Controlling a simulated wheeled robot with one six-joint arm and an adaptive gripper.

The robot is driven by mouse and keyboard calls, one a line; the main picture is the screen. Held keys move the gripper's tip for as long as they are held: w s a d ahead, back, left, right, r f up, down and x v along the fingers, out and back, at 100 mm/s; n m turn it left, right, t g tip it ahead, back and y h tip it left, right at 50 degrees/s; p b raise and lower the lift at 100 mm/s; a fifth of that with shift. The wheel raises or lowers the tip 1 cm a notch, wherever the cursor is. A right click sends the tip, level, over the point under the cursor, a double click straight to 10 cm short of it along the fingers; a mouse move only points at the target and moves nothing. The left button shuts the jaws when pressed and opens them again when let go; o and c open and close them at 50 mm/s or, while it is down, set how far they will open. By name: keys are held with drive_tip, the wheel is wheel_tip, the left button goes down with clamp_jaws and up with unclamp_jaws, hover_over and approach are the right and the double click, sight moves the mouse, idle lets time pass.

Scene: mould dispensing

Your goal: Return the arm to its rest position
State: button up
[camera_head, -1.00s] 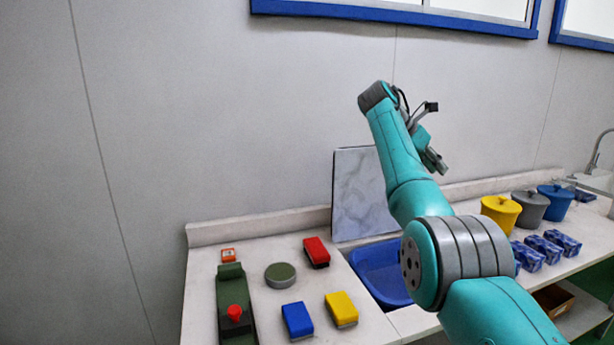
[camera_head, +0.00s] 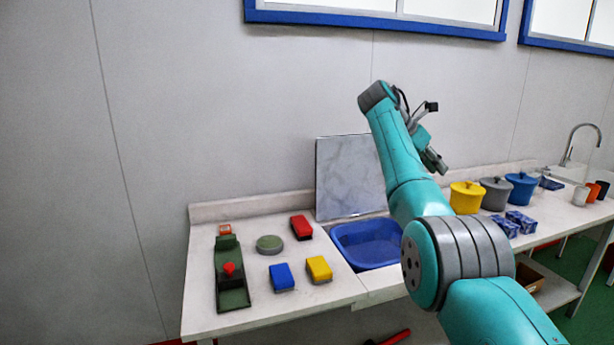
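My teal arm rises from the lower right and is folded up in front of the bench. My gripper (camera_head: 434,160) is at its upper end, above the bench and in front of the wall, apart from everything on the bench. Its fingers are small and seen from the side, so I cannot tell whether they are open or shut. I see nothing hanging from it.
The white bench (camera_head: 330,292) holds a green device (camera_head: 231,280), a round green-topped piece (camera_head: 269,244), red (camera_head: 301,227), blue (camera_head: 281,277) and yellow (camera_head: 319,269) blocks. A blue basin (camera_head: 365,243), marble slab (camera_head: 348,178) and lidded pots (camera_head: 495,193) stand farther right.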

wheel_tip(320, 180, down, 39)
drive_tip(key=a+m+t+y, duration=0.2)
drive_tip(key=m+t, duration=0.1)
drive_tip(key=t, duration=0.1)
drive_tip(key=s+a+f+m+t+y, duration=0.2)
drive_tip(key=s+f, duration=0.7)
drive_tip(key=f, duration=0.3)
drive_tip(key=s+a+f+m+t+y, duration=0.1)
drive_tip(key=s+a+f+m, duration=0.15)
drive_tip(key=s+f, duration=0.8)
drive_tip(key=s+a+f+m+t+y, duration=0.2)
drive_tip(key=s+m, duration=0.1)
drive_tip(key=s, duration=1.1)
drive_tip(key=s+a+f+m+t+y, duration=0.1)
drive_tip(key=s+a+m, duration=0.2)
drive_tip(key=s, duration=1.1)
drive_tip(key=s+a+r+m+t+y, duration=0.1)
drive_tip(key=s+r+m+t, duration=0.2)
drive_tip(key=s+r+m, duration=0.6)
drive_tip(key=s+r, duration=1.4)
drive_tip(key=r, duration=0.1)
drive_tip(key=shift+s+a+r+t, duration=0.2)
drive_tip(key=shift+a+r+t, duration=0.1)
drive_tip(key=shift+t, duration=0.1)
